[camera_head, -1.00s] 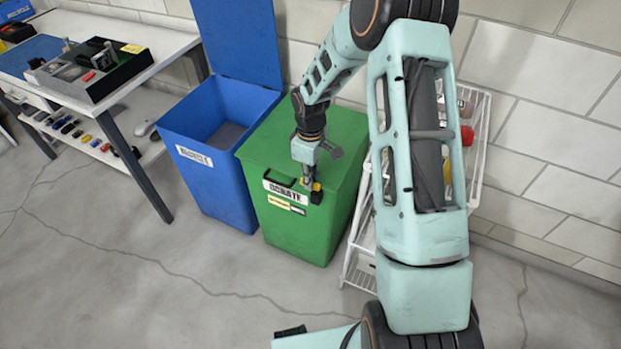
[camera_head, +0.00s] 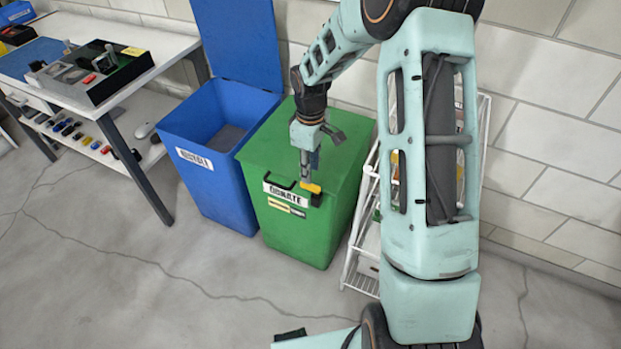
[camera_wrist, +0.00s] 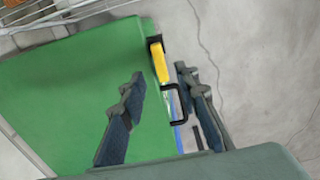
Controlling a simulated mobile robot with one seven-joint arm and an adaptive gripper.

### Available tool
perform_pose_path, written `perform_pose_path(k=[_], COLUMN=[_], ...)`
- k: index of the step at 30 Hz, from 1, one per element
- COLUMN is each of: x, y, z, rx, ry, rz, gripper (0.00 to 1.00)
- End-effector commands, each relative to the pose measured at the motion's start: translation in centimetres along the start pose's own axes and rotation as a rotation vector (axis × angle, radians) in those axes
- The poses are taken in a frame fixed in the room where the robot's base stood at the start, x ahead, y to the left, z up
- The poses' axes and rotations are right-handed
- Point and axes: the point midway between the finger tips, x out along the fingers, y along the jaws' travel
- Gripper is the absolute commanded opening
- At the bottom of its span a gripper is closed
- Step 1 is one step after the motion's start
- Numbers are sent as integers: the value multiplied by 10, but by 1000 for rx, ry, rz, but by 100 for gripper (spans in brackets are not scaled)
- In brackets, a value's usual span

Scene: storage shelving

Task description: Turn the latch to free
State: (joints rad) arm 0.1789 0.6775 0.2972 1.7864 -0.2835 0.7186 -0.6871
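The green DONATE bin (camera_head: 335,215) has its lid closed. A yellow latch (camera_head: 310,188) on a black mount sits at the lid's front edge, right of a black handle (camera_head: 280,184). In the wrist view the yellow latch (camera_wrist: 159,62) lies along the lid edge, with the black handle (camera_wrist: 176,104) below it. My gripper (camera_head: 308,174) points down over the lid's front edge near the latch. In the wrist view my gripper (camera_wrist: 159,76) is open, its fingers apart with nothing held between them. Contact with the latch cannot be told.
An open blue bin (camera_head: 205,190) stands directly left of the green bin. A white wire rack (camera_head: 362,262) stands to its right, partly behind my arm. A white table (camera_head: 165,45) with a black device is at the left. The floor in front is clear.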

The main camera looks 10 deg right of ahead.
Motion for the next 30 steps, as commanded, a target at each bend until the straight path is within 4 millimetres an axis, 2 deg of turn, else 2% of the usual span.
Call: perform_pose_path(k=[3, 10, 30], x=[-27, -58, -67], y=[1, 1, 4], z=[0, 0, 2], rx=[0, 1, 11], ry=[3, 2, -4], rz=[3, 1, 12], gripper=[29, 29, 29])
